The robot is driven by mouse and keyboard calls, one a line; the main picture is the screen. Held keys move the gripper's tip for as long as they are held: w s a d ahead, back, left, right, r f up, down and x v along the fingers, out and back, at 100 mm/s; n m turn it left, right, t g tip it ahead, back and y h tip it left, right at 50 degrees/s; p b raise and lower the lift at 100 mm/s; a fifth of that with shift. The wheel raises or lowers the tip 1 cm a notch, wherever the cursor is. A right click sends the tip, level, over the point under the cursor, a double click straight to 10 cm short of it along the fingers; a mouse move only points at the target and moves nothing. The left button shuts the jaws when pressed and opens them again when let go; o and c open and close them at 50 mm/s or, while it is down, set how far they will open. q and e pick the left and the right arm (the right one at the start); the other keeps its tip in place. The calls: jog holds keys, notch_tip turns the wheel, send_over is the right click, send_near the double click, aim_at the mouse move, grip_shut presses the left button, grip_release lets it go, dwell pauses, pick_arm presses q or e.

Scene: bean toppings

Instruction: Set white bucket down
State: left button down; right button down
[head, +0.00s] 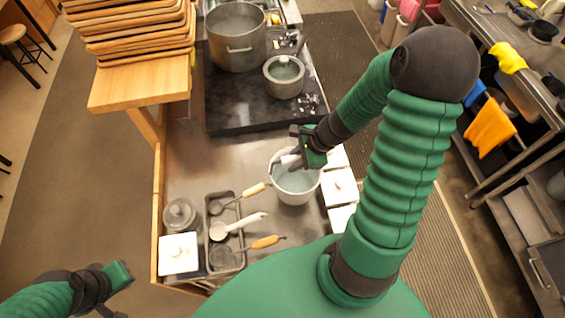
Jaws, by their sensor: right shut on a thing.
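The white bucket (296,188) is upright on or just above the steel counter; I cannot tell whether it touches. It looks to hold something pale grey-blue. My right gripper (290,160) is at the bucket's upper rim, shut on it; the fingertips are partly hidden by the green gripper body. My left gripper (122,287) is at the lower left, away from the counter, and its fingers are too unclear to tell their state.
A black stove (225,105) with a large pot (237,40) and a smaller pot (284,78) stands behind. White lidded containers (340,187) are close right of the bucket. A tray of ladles (225,265) is at left front. Bare counter (215,165) lies left of the bucket.

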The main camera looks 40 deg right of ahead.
notch_tip(320, 180, down, 7)
jog(key=d, duration=0.1)
jog(key=shift+r+b, duration=0.2)
jog(key=shift+b, duration=0.2)
jog(key=c, duration=1.6)
grip_release()
jog(key=shift+a, duration=0.15)
jog(key=shift+o, duration=1.3)
jog(key=shift+w+a, duration=0.1)
jog(key=shift+a, duration=0.1)
jog(key=shift+o, duration=0.4)
jog(key=shift+w+a, duration=0.15)
jog(key=shift+a, duration=0.1)
pick_arm(q)
jog(key=shift+w+a+f, duration=0.15)
jog(key=shift+a+f, duration=0.35)
jog(key=shift+f, duration=0.1)
pick_arm(e)
jog(key=shift+d+r, duration=0.1)
jog(key=shift+r, duration=0.05)
